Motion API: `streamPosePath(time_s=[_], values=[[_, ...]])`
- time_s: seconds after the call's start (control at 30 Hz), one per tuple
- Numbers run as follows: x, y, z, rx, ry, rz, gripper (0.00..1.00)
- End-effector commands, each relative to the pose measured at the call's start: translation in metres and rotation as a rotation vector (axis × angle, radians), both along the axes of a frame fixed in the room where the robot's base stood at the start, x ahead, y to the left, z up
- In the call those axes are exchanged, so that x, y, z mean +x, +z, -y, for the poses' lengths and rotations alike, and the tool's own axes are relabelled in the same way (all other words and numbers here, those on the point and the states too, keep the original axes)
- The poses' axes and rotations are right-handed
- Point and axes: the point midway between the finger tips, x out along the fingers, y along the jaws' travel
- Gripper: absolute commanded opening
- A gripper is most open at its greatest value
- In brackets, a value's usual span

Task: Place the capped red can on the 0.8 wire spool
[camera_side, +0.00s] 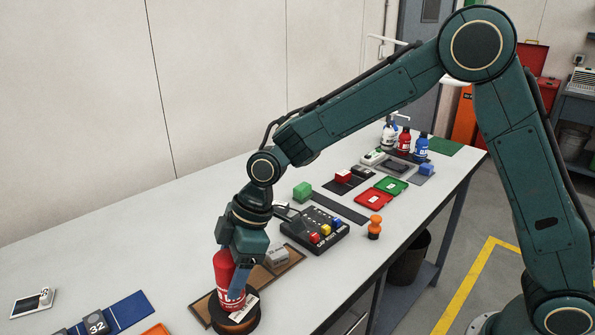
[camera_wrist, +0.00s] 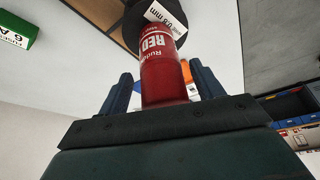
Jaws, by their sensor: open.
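The red can (camera_side: 222,268) stands upright on the wire spool (camera_side: 236,320), a dark round spool with a copper-brown side and a white label. The wrist view shows the can (camera_wrist: 165,75) with its far end against the dark spool disc (camera_wrist: 133,30); the label there is turned and ends in "mm". My gripper (camera_side: 238,285) points down around the can. In the wrist view its two fingers (camera_wrist: 164,92) are open, one on each side of the can, with a gap visible on both sides. The can's cap is hidden by my gripper.
A brown tray (camera_side: 200,308) with grey blocks lies beside the spool. A black button box (camera_side: 318,232) and orange knob (camera_side: 375,228) stand to the right. A blue strip (camera_side: 130,309) with a "32" block lies to the left. The table's left rear is clear.

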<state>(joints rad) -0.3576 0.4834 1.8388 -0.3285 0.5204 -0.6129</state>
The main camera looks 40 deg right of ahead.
Motion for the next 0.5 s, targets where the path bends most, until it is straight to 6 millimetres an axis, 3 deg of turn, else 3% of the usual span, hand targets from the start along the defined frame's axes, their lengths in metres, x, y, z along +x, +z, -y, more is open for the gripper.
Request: streamPosePath(time_s=[0.5], values=[[-0.011,0.075,0.029,0.001,-0.002,0.003,0.66]])
